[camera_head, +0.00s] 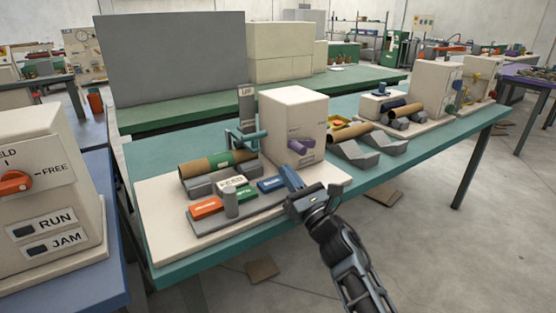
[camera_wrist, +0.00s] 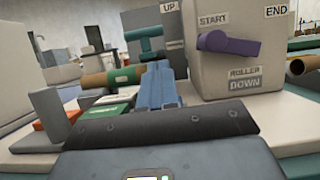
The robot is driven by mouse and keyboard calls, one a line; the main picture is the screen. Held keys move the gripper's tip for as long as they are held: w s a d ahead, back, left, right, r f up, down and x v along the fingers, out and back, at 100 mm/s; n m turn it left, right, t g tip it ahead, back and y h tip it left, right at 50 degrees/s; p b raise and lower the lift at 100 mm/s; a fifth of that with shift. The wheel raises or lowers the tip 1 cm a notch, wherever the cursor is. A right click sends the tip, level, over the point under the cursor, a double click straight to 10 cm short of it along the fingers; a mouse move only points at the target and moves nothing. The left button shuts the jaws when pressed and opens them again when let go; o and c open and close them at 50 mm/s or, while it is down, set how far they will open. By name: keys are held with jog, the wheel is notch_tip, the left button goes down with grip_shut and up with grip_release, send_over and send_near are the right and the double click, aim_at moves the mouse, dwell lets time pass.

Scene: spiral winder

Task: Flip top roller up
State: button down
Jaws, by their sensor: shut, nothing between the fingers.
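The spiral winder is a cream box (camera_head: 293,115) on a pale base plate, with a purple lever (camera_head: 300,146) on its face. In the wrist view the purple lever (camera_wrist: 228,43) lies near level below START, with a ROLLER DOWN label under it. A teal roller frame (camera_head: 241,138) stands left of the box above a brown tube (camera_head: 205,166) with a green band. It also shows in the wrist view (camera_wrist: 145,36), beside an UP sign (camera_wrist: 172,8). My gripper (camera_head: 289,176) is shut and empty in front of the box, apart from the lever and roller.
Grey wedges (camera_head: 355,154) and more tubes stand right of the box. A control box (camera_head: 35,180) marked RUN and JAM is at far left.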

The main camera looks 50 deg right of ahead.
jog(key=x, duration=0.9)
jog(key=shift+p, duration=0.35)
jog(key=shift+w+r, duration=0.2)
jog(key=shift+r, duration=0.05)
